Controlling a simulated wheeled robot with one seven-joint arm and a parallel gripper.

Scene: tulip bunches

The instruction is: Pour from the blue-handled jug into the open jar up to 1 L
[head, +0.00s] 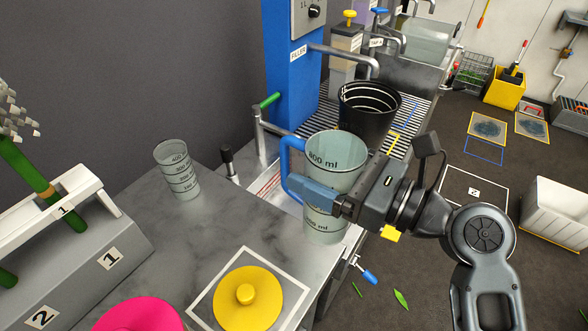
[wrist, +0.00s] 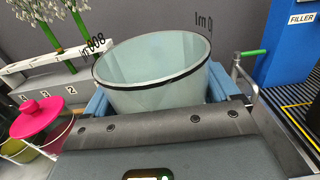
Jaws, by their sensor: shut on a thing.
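The blue-handled jug (head: 335,150) is clear and upright, with ml marks, at the counter's right edge. My gripper (head: 322,196) is shut on its body, and the blue handle (head: 291,165) is to the left. In the wrist view the jug's open rim (wrist: 150,65) shows between my blue fingers. I cannot tell how much liquid it holds. A yellow round lid with a knob (head: 246,294) lies within a white square outline in front. A pink lid (head: 138,315) is to its left, also in the wrist view (wrist: 36,118). I cannot make out an open jar.
A small clear measuring beaker (head: 178,170) stands on the marble counter (head: 215,225). A numbered grey rack (head: 85,255) holds flower stems at left. A black bucket (head: 368,108) stands on the grating beside the blue filler (head: 289,85).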

